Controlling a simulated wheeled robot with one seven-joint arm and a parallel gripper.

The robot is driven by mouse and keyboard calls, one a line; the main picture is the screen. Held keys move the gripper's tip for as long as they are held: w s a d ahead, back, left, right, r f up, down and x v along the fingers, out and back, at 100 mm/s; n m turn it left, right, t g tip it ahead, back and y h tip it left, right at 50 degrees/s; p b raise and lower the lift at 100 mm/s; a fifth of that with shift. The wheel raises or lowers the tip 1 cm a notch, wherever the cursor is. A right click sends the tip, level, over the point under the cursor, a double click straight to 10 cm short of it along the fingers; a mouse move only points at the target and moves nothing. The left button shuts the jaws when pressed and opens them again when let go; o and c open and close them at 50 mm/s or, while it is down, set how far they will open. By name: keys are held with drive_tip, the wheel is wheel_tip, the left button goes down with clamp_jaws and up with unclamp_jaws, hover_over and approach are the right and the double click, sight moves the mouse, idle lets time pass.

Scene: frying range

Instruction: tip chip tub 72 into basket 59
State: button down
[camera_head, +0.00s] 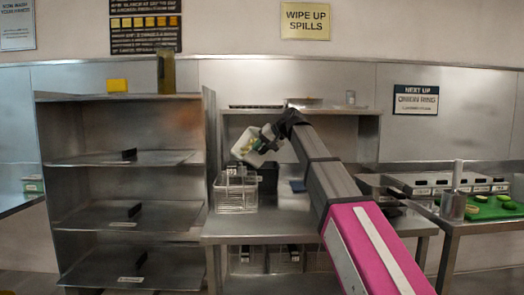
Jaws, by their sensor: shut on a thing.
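A pale tub (246,150) with yellowish and greenish bits showing in it is tilted in the air above the worktop. My gripper (266,138) is shut on the tub at its upper right side. A wire basket (236,196) stands on the worktop directly below the tub. The tub's lower edge is close above the basket's rim; I cannot tell whether they touch. The basket's contents cannot be made out, and no number is readable on tub or basket.
A dark container (268,177) stands right behind the basket. An open shelf rack (130,220) is at left. More wire baskets (284,260) sit under the worktop. At right are a metal cylinder (453,206) and a green board (490,209) with cut food. A shelf runs above the worktop.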

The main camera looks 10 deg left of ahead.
drive_tip(key=a+f+n+t+h, duration=0.1)
drive_tip(key=h, duration=0.1)
drive_tip(key=s+a+f+t+h, duration=0.1)
drive_tip(key=h, duration=0.1)
drive_tip(key=s+a+f+n+t+h, duration=0.1)
drive_tip(key=a+h, duration=0.1)
drive_tip(key=h, duration=0.1)
drive_tip(key=shift+s+f+n+t, duration=0.1)
drive_tip(key=shift+s+n+t, duration=0.2)
drive_tip(key=shift+t, duration=0.1)
drive_tip(key=shift+w, duration=0.1)
